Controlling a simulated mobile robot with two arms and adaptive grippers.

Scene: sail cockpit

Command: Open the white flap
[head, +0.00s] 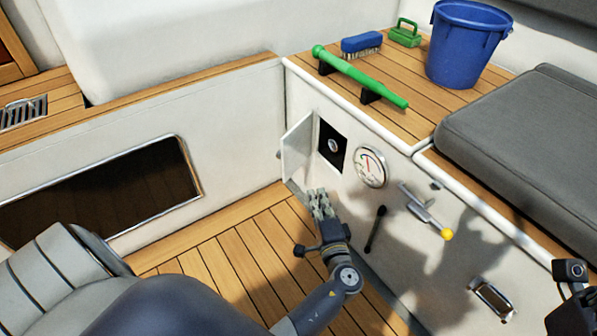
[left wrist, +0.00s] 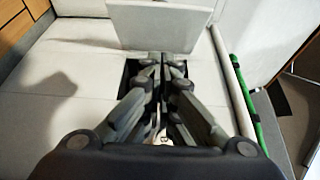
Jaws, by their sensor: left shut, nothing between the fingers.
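The white flap (head: 298,148) stands swung out from the white cockpit wall, hinged at the left of a square black recess (head: 331,146) with a round fitting inside. In the left wrist view the flap (left wrist: 153,24) stands out beyond my fingers, and the recess (left wrist: 126,80) is mostly hidden behind them. My left gripper (head: 318,200) is just below the flap and recess, its fingers together and empty. From these views I cannot tell whether it touches the flap. Part of my right arm shows at the lower right edge, its fingers out of sight.
A green bar (head: 361,77), brush (head: 361,43) and blue bucket (head: 465,45) are on the bench above. The plank floor (head: 243,258) is clear left of my gripper.

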